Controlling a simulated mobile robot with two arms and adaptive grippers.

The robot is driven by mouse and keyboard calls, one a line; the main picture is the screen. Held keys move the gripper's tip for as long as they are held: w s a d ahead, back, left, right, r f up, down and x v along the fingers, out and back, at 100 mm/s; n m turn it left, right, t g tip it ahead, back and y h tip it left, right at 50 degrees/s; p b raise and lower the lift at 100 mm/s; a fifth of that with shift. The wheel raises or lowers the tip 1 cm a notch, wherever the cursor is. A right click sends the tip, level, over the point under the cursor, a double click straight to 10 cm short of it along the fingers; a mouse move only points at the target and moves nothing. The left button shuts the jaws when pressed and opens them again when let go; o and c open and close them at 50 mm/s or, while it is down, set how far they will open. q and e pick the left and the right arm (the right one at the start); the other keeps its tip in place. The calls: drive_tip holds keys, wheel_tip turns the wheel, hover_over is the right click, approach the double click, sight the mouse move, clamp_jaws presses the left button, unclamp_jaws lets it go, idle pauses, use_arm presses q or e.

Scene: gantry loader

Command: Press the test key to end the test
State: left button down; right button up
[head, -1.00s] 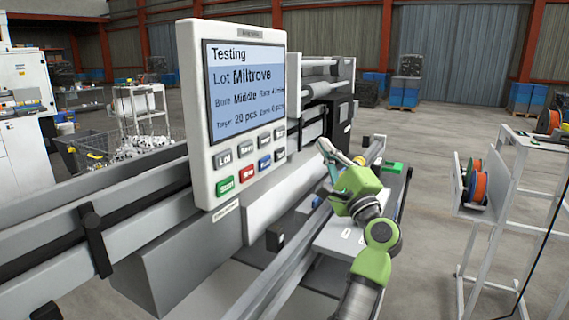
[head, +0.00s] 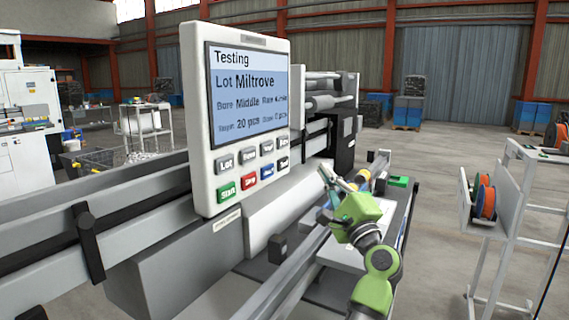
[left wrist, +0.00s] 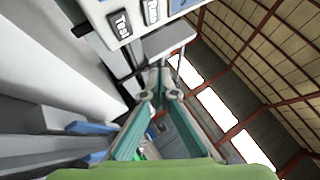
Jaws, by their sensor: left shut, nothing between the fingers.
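The control panel (head: 200,130) stands upright at the centre of the head view. Its screen (head: 246,95) reads "Testing", "Lot Miltrove", "Bore Middle" and a target of 20 pcs. The test key (head: 284,162), dark grey, is at the right end of the lower key row, beside a blue key (head: 267,172). In the left wrist view the test key (left wrist: 119,25) shows at the upper left. My left gripper (head: 325,171) is shut and empty, to the right of the panel and apart from the key. Its fingertips (left wrist: 160,94) show below the panel's keys in the wrist view. My right gripper is out of view.
The red stop key (head: 248,180) and green start key (head: 226,192) share the lower row. Machine rails (head: 140,180) run beneath and behind the panel. A rack with orange spools (head: 484,202) stands at the right. Open floor lies between.

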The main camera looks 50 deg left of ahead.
sight(288, 157)
use_arm(q)
drive_tip(key=s+a+p, duration=0.2)
drive_tip(key=a, duration=0.5)
drive_tip(key=shift+s+a, duration=0.25)
idle(1.2)
drive_tip(key=shift+s+a, duration=0.15)
drive_tip(key=shift+a, duration=0.2)
